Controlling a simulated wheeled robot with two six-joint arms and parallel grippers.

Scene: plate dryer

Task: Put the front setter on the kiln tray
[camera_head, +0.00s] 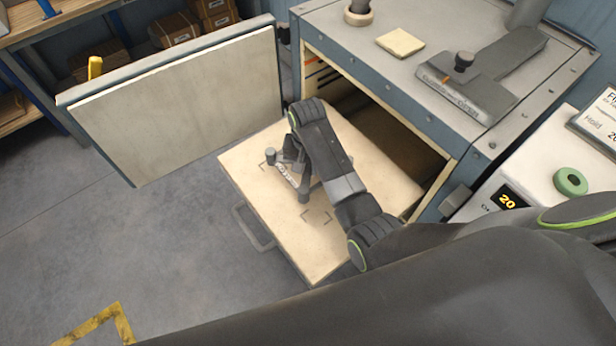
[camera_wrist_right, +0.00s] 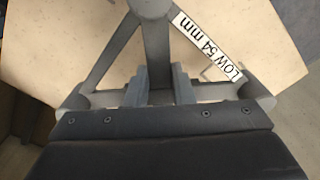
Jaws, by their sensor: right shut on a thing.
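The kiln tray (camera_head: 330,250) is a pale slab pulled out of the kiln's open front, with dark corner marks on its top. The setter (camera_head: 303,196) is a grey three-legged frame with round posts and a white label, over the tray's middle. The label reads "LOW 54 mm" in the right wrist view (camera_wrist_right: 207,47). My right gripper (camera_head: 291,160) is shut on a bar of the setter; its fingers also show in the right wrist view (camera_wrist_right: 159,84). I cannot tell whether the posts touch the tray. My left gripper is out of view.
The kiln door (camera_head: 190,105) stands open at the left. The kiln top (camera_head: 385,70) holds a small pale tile (camera_head: 400,43) and a grey plate with a knob (camera_head: 470,90). A green ring (camera_head: 570,182) lies at the right. A handle (camera_head: 252,228) sticks out of the tray's front.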

